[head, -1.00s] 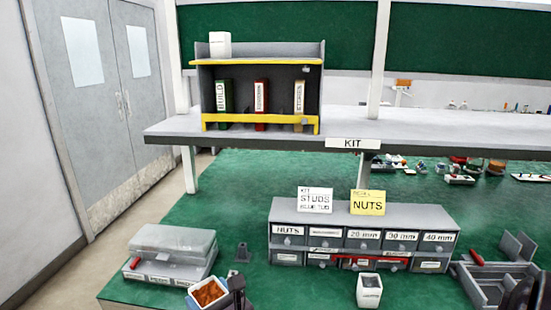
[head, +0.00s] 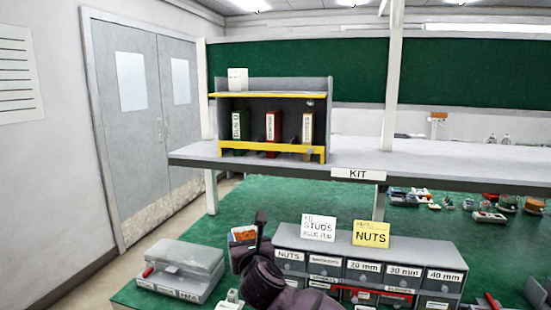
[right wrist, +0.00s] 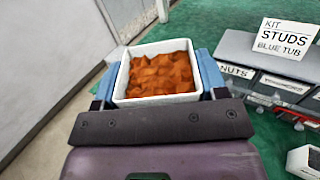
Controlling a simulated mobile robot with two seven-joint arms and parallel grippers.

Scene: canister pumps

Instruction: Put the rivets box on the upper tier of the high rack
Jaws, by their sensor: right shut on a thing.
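The rivets box, a small white open tub filled with copper-orange pieces, shows in the right wrist view (right wrist: 155,99) and in the head view (head: 232,242). My right gripper (right wrist: 160,76) is shut on it, with one blue-grey finger at each side. In the head view the right gripper (head: 250,232) holds the box above the green bench, left of the drawer cabinet. The high rack (head: 269,95) is grey with yellow edges and stands on the raised shelf. A white box (head: 237,79) sits at the left of its upper tier; the rest of that tier looks clear. My left gripper is not in view.
Green, red and tan binders (head: 270,127) stand in the rack's lower tier. The raised shelf (head: 440,160) carries a KIT label. The drawer cabinet (head: 400,255) with two cards on top is right of my arm.

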